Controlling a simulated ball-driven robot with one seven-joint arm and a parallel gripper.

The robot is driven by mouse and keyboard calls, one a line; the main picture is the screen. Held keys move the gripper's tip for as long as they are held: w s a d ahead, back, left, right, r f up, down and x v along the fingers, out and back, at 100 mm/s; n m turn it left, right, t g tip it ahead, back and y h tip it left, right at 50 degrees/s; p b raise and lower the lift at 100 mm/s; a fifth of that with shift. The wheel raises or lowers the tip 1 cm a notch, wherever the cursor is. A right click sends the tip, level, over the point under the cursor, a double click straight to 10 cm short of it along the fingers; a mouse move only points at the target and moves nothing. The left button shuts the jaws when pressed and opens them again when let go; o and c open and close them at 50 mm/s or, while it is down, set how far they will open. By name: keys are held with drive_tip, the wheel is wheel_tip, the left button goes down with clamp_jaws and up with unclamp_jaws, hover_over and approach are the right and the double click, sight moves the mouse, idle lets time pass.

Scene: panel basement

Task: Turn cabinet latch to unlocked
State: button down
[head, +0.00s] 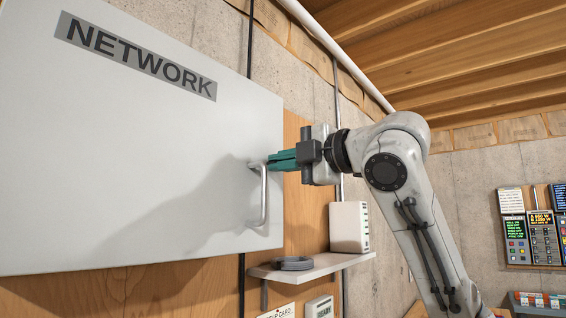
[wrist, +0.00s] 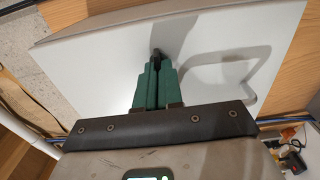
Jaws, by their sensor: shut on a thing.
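The cabinet is a pale grey box front (head: 130,140) with a dark NETWORK label, filling the left of the head view. My gripper (head: 272,161) reaches its right edge from the right, its green fingers beside the top of the handle. In the wrist view the two green fingers of my gripper (wrist: 157,66) are together on the small dark cabinet latch (wrist: 157,53), which sticks out of the pale door. The fingers cover most of the latch, so its turn angle cannot be told. In the head view the latch is hidden.
A pale metal bar handle (head: 264,195) stands on the door just below my fingers. A small shelf (head: 315,266) with a cable coil (head: 292,263) and a white box (head: 349,227) is below right. A panel with lit displays (head: 532,225) hangs far right.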

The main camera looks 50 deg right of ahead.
drive_tip(key=shift+f, duration=0.1)
drive_tip(key=c, duration=1.3)
unclamp_jaws()
drive_tip(key=s+b, duration=0.3)
drive_tip(key=s, duration=0.7)
drive_tip(key=shift+s+d, duration=0.15)
drive_tip(key=shift+s, duration=0.25)
